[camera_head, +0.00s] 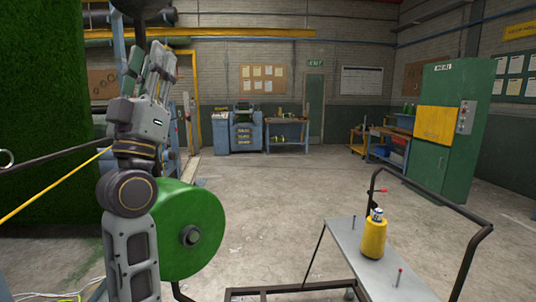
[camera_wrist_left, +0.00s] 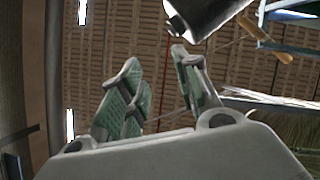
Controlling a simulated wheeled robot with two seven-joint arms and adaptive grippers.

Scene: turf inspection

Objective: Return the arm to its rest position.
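My left arm (camera_head: 132,190) rises at the left of the head view, bent upward at the elbow. My left gripper (camera_head: 154,62) is at its top, pointing up. In the wrist view the left gripper (camera_wrist_left: 157,60) shows its green-padded fingers apart, with nothing between them, so it is open and empty. The wrist camera looks up at the ceiling (camera_wrist_left: 135,25). My right arm and gripper are in neither view.
A green disc (camera_head: 190,235) is close beside my left arm, partly hidden by it. A green turf wall (camera_head: 40,120) stands at the left. A cart (camera_head: 345,240) with a yellow canister (camera_head: 374,238) stands at the front right. The middle floor (camera_head: 285,195) is clear.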

